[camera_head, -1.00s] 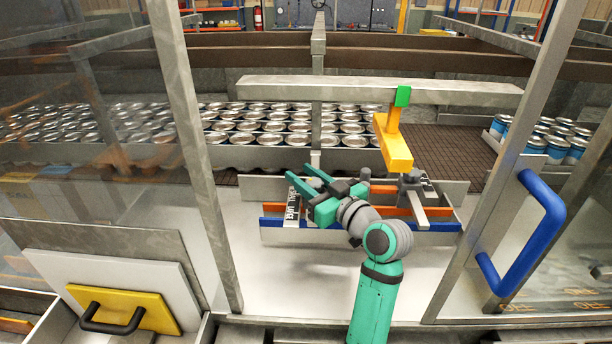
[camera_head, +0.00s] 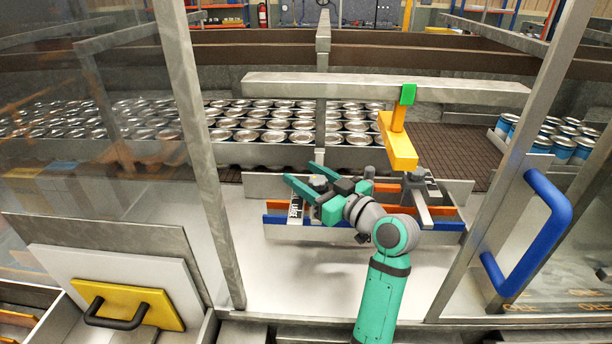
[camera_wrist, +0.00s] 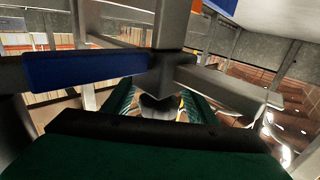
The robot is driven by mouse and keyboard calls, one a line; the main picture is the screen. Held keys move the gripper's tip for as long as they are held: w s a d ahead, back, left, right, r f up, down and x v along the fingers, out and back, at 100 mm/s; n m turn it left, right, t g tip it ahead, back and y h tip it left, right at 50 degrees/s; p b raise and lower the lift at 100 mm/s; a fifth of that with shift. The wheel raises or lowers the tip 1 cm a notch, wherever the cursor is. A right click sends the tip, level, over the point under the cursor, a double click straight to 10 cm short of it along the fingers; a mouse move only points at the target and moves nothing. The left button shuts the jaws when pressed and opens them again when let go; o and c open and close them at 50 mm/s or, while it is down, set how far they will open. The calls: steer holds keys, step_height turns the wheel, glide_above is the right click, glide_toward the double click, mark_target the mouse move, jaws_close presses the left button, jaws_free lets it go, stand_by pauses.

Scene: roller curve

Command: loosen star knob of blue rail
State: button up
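The blue rail (camera_head: 442,225) runs along the front of the guide assembly, below an orange rail (camera_head: 440,210). My gripper (camera_head: 302,180) is over the left end of the rails, fingers spread and pointing left. A small pale knob-like part (camera_head: 318,180) shows between the green fingers in the head view. In the wrist view my gripper (camera_wrist: 160,100) has its fingers apart, with a dark rounded knob (camera_wrist: 160,108) between them below a grey clamp block (camera_wrist: 172,75). A blue bar (camera_wrist: 85,70) extends left from that block. The knob's star shape and any finger contact cannot be made out.
A grey clamp (camera_head: 418,190) stands on the rails' right half, below a yellow block (camera_head: 398,148) hanging from a grey crossbar (camera_head: 300,85). Cans (camera_head: 265,125) fill the conveyor behind. Door frames (camera_head: 205,150) with a blue handle (camera_head: 535,230) flank the opening.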

steer(key=s+r, duration=1.3)
steer(key=s, duration=0.1)
steer(key=shift+d, duration=0.4)
